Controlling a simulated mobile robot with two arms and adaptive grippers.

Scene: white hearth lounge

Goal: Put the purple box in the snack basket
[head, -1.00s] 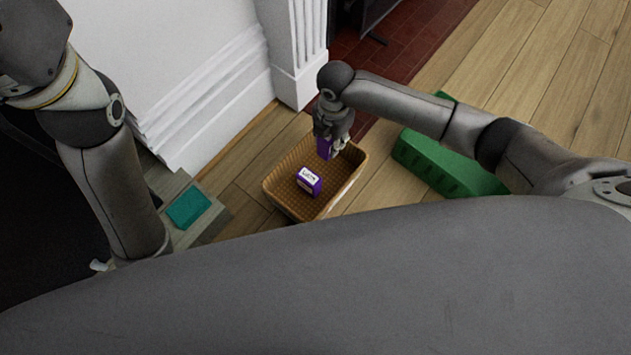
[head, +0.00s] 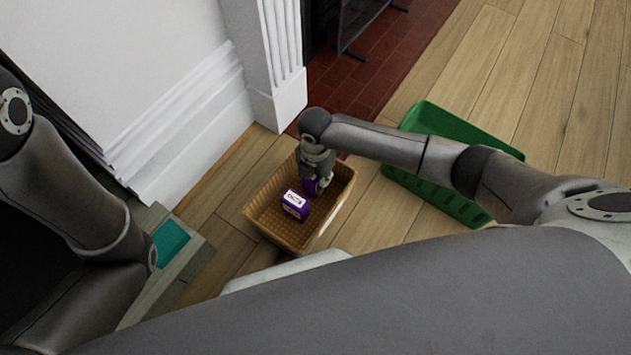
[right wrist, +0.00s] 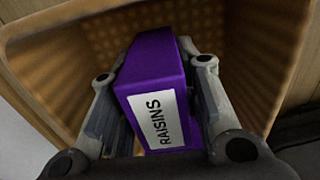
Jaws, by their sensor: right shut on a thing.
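The snack basket (head: 262,231), tan and woven, stands on the wood floor in the middle of the head view. My left gripper is out of view.
A green slotted crate (head: 435,195) stands on the floor right of the basket, partly behind my right arm. A teal item (head: 171,243) lies on a grey-green surface (head: 190,262) at left. A white wall (head: 200,120) and red brick hearth (head: 375,75) lie beyond.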

